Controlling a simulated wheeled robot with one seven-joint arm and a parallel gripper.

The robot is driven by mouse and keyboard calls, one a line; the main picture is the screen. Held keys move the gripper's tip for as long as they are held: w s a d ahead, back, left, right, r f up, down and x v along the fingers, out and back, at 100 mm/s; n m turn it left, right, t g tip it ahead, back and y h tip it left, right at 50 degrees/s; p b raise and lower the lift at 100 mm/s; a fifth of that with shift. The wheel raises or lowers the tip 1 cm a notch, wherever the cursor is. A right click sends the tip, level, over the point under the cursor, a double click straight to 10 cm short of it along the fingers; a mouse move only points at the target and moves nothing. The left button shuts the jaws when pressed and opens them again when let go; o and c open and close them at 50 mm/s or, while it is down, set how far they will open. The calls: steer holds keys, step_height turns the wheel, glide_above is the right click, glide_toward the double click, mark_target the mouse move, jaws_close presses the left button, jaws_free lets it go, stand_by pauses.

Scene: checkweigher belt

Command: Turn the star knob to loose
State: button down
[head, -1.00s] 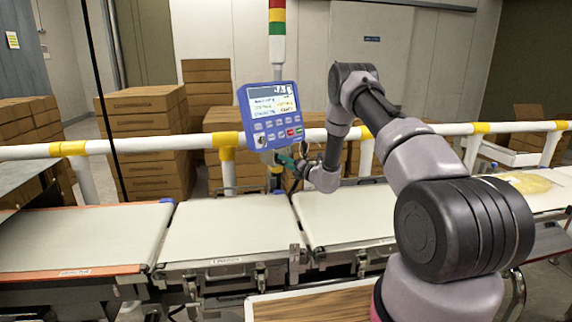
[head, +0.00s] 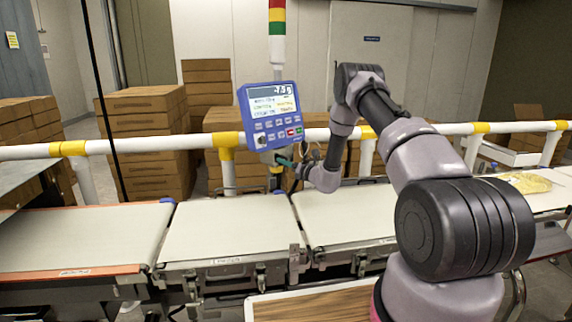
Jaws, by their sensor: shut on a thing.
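The blue checkweigher display (head: 270,114) stands on a post behind the belts, its screen and buttons facing me.
A white and yellow guard rail (head: 110,147) runs behind the belts, close to my wrist. The weighing belt (head: 232,228) below is empty. A yellowish flat packet (head: 526,183) lies at the far right. Stacked brown cartons (head: 145,125) stand behind the rail.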

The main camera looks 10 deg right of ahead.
steer(key=n, duration=1.4)
steer(key=shift+d, duration=0.1)
stand_by(0.3)
steer(key=shift+c, duration=1.5)
jaws_free()
steer(key=v, duration=1)
steer(key=shift+s+d, duration=0.2)
steer(key=shift+s, duration=0.15)
